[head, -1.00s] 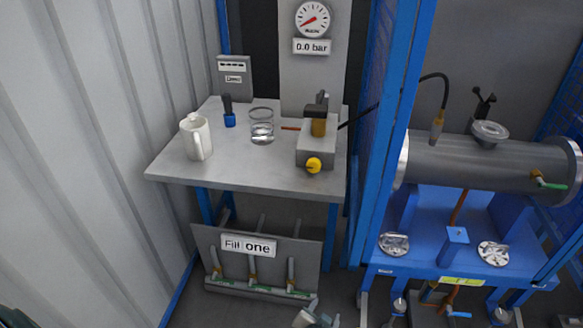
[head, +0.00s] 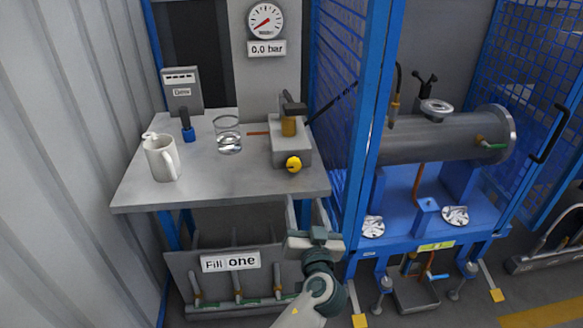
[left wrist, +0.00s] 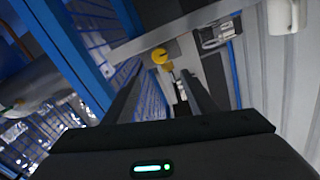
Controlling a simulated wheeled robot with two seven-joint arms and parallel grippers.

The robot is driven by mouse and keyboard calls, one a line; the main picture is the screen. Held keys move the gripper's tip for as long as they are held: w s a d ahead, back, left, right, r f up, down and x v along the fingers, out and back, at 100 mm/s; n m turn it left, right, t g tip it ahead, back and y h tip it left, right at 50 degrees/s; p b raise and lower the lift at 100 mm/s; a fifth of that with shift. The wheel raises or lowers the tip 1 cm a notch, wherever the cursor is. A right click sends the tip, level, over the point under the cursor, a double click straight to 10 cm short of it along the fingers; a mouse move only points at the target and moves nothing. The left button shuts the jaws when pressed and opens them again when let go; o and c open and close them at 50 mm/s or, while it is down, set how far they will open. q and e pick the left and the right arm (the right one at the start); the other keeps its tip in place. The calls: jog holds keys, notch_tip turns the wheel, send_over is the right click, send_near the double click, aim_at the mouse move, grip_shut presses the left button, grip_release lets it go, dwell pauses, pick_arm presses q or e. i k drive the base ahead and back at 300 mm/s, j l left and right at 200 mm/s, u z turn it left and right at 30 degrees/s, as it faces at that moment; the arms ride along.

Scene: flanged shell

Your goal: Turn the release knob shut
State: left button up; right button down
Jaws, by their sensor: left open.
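The yellow release knob (head: 294,164) sits on the front of the grey pump block (head: 290,146), at the front right of the bench top. It also shows in the left wrist view (left wrist: 159,55), ahead of the fingers. My left gripper (head: 314,240) is below and in front of the bench's front edge, under the knob and apart from it. Its jaws are open and empty, with the two fingers spread in the left wrist view (left wrist: 168,95). My right gripper is in neither view.
The bench (head: 220,190) also holds a white mug (head: 162,160), a glass of water (head: 228,135) and a blue-black tool (head: 187,126). A blue cage post (head: 375,130) stands close right. The gauge (head: 265,20) reads near zero. A "Fill one" rack (head: 215,285) is below.

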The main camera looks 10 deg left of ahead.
aim_at(294, 165)
jog(key=i+j, duration=0.55)
jog(key=i, duration=0.25)
jog(key=z, duration=0.05)
